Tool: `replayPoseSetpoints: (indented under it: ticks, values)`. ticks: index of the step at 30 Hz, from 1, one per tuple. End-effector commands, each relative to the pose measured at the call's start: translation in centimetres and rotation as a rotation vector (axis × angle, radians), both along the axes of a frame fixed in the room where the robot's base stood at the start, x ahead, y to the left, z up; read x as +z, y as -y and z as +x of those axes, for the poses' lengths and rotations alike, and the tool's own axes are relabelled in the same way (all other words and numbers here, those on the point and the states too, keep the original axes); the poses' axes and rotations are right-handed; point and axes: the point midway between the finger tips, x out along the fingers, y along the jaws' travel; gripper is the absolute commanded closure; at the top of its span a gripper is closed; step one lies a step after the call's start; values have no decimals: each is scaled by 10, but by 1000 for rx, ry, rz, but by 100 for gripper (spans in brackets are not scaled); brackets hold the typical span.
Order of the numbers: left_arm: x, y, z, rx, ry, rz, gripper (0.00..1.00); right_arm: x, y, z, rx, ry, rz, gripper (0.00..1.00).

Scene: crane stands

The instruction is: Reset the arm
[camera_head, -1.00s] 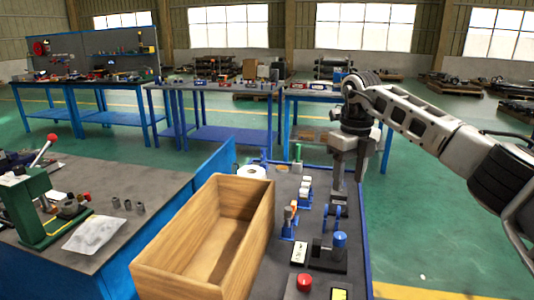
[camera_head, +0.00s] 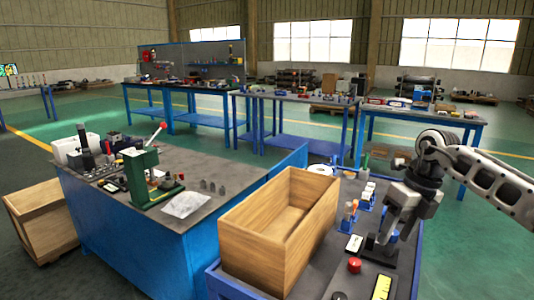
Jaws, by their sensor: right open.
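My right gripper (camera_head: 396,230) is at the right, pointing down over the blue work cart (camera_head: 330,278), with its arm coming in from the right edge. Its fingers are apart and I see nothing held between them. They hang in front of the small blue and dark fixtures (camera_head: 374,244) on the cart's top; I cannot tell whether they touch. My left gripper is not in view.
An open wooden box (camera_head: 262,246) stands on the cart, left of the gripper. A blue bench (camera_head: 225,195) with a green hand press (camera_head: 145,178) is at the left. A wooden crate (camera_head: 42,226) stands on the floor. Tables line the back.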

Motion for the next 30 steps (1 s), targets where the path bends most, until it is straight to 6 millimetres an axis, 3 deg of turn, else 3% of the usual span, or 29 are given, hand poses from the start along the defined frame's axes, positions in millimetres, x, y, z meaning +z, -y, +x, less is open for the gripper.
replayPoseSetpoints:
  ticks: [5,8,12,15,18,21,24,26,30]
  values:
    - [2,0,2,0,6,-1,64,-34,-61,-9,60,0,186,48]
    - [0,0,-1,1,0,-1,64,-54,-108,-22,83,-6,346,48]
    - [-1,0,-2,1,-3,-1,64,-74,-200,-59,53,-49,724,48]
    - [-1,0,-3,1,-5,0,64,-68,-257,-88,-81,-106,1059,48]
    - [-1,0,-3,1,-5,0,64,-54,-283,-105,-306,-180,1355,48]
    - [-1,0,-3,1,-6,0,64,-47,-284,-111,-611,-270,1593,48]
    - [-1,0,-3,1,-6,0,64,-58,-263,-113,-983,-373,1757,48]
    - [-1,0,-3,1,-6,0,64,-75,-243,-117,-1230,-438,1812,48]
    - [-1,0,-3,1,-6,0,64,-135,-192,-147,-1838,-597,1802,48]
